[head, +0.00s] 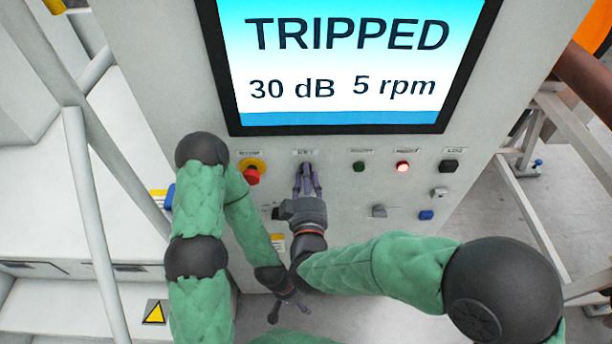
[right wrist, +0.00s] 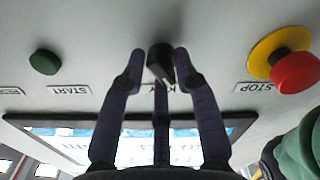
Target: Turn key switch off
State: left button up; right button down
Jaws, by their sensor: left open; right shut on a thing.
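The black key switch (right wrist: 160,62) sits on the grey panel between the emergency stop and the start button. In the right wrist view its label is mostly hidden behind the fingers. My right gripper (head: 306,172) is at the switch, with its purple fingers shut on the knob from both sides; the right wrist view shows the fingertips (right wrist: 159,58) at either side of it. In the head view the fingers cover most of the switch. My left gripper (head: 289,311) is open and empty, low in front of the cabinet and below the right wrist.
A screen (head: 340,125) above reads TRIPPED, 30 dB, 5 rpm. A red stop button on a yellow ring (head: 252,172) is left of the switch. A green button (head: 358,167), a lit red lamp (head: 402,167) and a black knob (head: 449,166) are to its right.

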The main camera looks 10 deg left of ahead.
jog(key=shift+w+d+r, duration=0.1)
jog(key=shift+d, duration=0.05)
jog(key=c, duration=1.1)
grip_release()
jog(key=shift+d, duration=0.15)
jog(key=v, duration=1.2)
